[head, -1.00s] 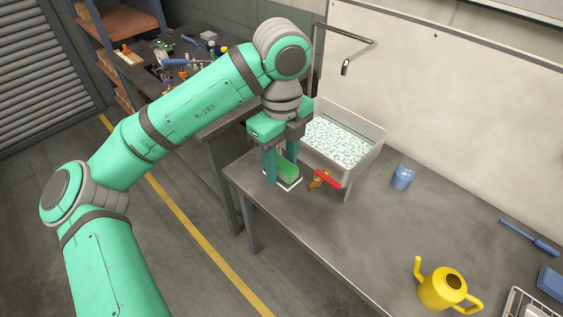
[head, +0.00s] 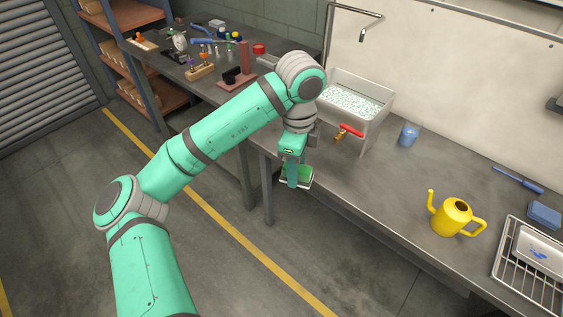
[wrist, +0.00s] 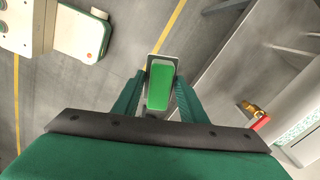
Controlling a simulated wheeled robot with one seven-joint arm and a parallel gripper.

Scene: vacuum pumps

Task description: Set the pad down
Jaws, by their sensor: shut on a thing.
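My gripper (head: 295,178) is shut on the green pad (wrist: 159,86). In the wrist view the pad sits upright in the picture between the two green fingers. A pale-rimmed grey plate shows around and behind the pad. I cannot tell whether it is fixed to the pad. The pad also shows in the head view (head: 306,173), partly hidden by a finger, near the front edge of the grey workbench (head: 360,180). In the wrist view floor shows around the pad, with the bench to its right.
A sink with pale speckled contents (head: 352,103) and a red-handled brass tap (head: 347,132) stands behind my gripper. A blue cup (head: 409,134), a yellow watering can (head: 455,217) and a wire rack (head: 528,268) are to the right. Bench between tap and can is clear.

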